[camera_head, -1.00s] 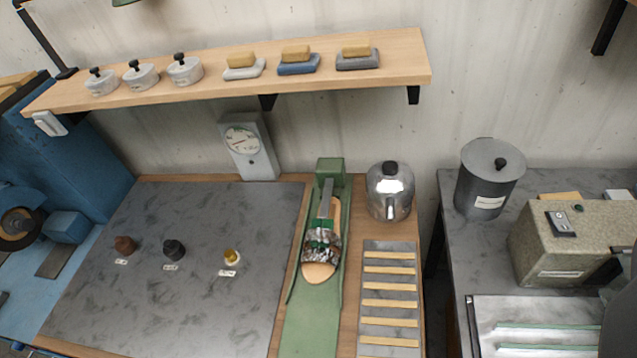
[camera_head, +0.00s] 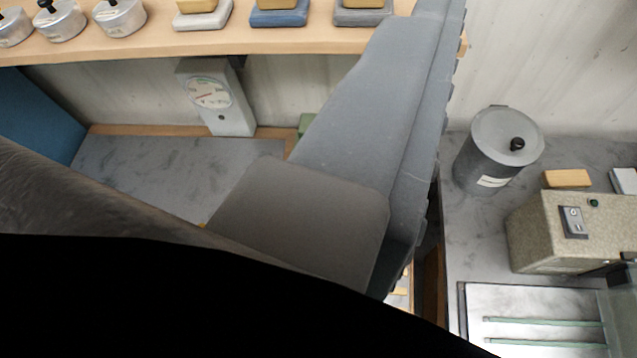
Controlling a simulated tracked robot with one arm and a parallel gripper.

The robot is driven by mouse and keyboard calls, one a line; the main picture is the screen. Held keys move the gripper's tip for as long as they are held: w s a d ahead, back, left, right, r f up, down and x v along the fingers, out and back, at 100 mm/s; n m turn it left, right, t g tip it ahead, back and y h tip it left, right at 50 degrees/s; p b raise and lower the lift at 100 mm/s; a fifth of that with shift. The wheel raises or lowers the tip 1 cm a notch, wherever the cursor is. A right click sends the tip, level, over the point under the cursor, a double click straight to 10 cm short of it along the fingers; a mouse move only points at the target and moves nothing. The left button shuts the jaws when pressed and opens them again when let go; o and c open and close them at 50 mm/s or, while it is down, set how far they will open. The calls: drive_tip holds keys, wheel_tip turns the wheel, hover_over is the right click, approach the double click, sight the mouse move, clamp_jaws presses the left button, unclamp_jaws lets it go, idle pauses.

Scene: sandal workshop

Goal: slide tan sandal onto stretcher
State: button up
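A large grey part with a ridged right edge, which looks like my gripper (camera_head: 372,115), fills the middle of the view and runs up past the top edge. Its fingertips cannot be made out, so I cannot tell whether it is open or shut. Only a small green corner of the stretcher (camera_head: 306,123) shows, just left of the grey part. The tan sandal is hidden behind my gripper and arm, and so is the rest of the stretcher. I cannot see whether anything is held.
The wooden shelf (camera_head: 230,42) with pots and blocks crosses the top. A dial gauge (camera_head: 213,97) stands against the wall over the grey worktop (camera_head: 160,165). On the right bench are a grey canister (camera_head: 480,150), a speckled machine (camera_head: 540,235) and a metal plate (camera_head: 530,305).

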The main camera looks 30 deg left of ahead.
drive_tip(key=w+a+f+n+g+y+b, duration=0.1)
drive_tip(key=w+a+f+n+g, duration=0.4)
drive_tip(key=f, duration=0.5)
drive_tip(key=w+a+f+n+g+b, duration=0.1)
drive_tip(key=w+a+f+n+g, duration=0.15)
drive_tip(key=w+f+n, duration=0.45)
drive_tip(key=w+a+f+n+g, duration=0.1)
drive_tip(key=a+f+n+g, duration=0.1)
drive_tip(key=f, duration=0.6)
drive_tip(key=w+a+f+n+g, duration=0.1)
drive_tip(key=a+f+n+g, duration=0.2)
drive_tip(key=f, duration=0.6)
drive_tip(key=w+a+f+n+g+h+b, duration=0.1)
drive_tip(key=a+f+n+g, duration=0.2)
drive_tip(key=f, duration=0.6)
drive_tip(key=shift+a+n, duration=0.15)
drive_tip(key=shift+n, duration=0.35)
drive_tip(key=shift+w, duration=0.1)
wheel_tip(320, 180, down, 14)
drive_tip(key=shift+r+b, duration=0.15)
drive_tip(key=shift+b, duration=0.2)
